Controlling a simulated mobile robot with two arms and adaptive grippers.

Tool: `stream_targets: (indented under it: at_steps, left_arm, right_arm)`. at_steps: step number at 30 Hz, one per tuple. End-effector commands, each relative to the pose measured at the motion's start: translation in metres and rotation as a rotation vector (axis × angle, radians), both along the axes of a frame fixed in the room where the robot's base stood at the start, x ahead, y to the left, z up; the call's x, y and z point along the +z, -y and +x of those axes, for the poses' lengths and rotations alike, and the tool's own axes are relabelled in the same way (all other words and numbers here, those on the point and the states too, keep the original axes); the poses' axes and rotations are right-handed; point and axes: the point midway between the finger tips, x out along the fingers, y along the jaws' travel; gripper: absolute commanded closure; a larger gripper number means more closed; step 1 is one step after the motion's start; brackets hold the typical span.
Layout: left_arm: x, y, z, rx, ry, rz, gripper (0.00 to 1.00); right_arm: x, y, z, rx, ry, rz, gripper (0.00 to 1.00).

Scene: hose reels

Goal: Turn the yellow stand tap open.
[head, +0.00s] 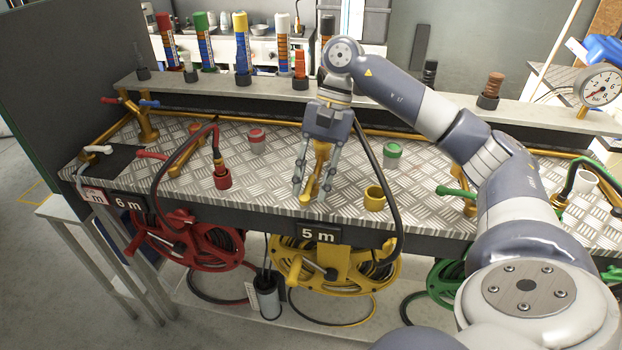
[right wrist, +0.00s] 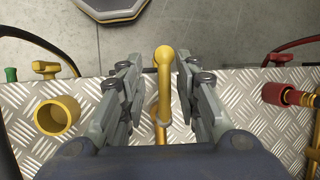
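The yellow stand tap (head: 322,157) stands on the chequer-plate bench, largely covered by my right gripper in the head view. My right gripper (head: 314,188) points down over it with its two fingers apart, one on each side of the tap. In the right wrist view the tap's yellow bar with a round end (right wrist: 163,54) lies between the fingers of the right gripper (right wrist: 158,70). The bar is nearer the finger on the right; I cannot tell whether they touch. My left gripper is not in view.
A yellow cup-like holder (head: 374,198) and a green-topped can (head: 393,155) stand right of the gripper. A black hose (head: 390,200) loops close by on the right. The yellow reel (head: 345,262) hangs below the bench edge. A red coupling (head: 222,178) stands to the left.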

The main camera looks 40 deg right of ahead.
Motion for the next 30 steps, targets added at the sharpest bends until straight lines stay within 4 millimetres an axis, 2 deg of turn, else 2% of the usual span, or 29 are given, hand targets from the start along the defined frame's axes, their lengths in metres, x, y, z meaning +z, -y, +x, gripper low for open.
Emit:
stream_targets:
  at_steps: [11,21,30]
  left_arm:
    - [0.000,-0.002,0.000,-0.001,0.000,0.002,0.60]
    - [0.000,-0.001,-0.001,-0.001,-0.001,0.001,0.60]
    - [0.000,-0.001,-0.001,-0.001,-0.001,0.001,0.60]
  right_arm:
    - [0.007,0.002,0.002,-0.002,0.007,0.004,0.68]
    - [0.059,0.025,0.009,-0.003,0.011,0.004,0.68]
    - [0.083,0.037,0.011,-0.003,0.008,0.002,0.68]
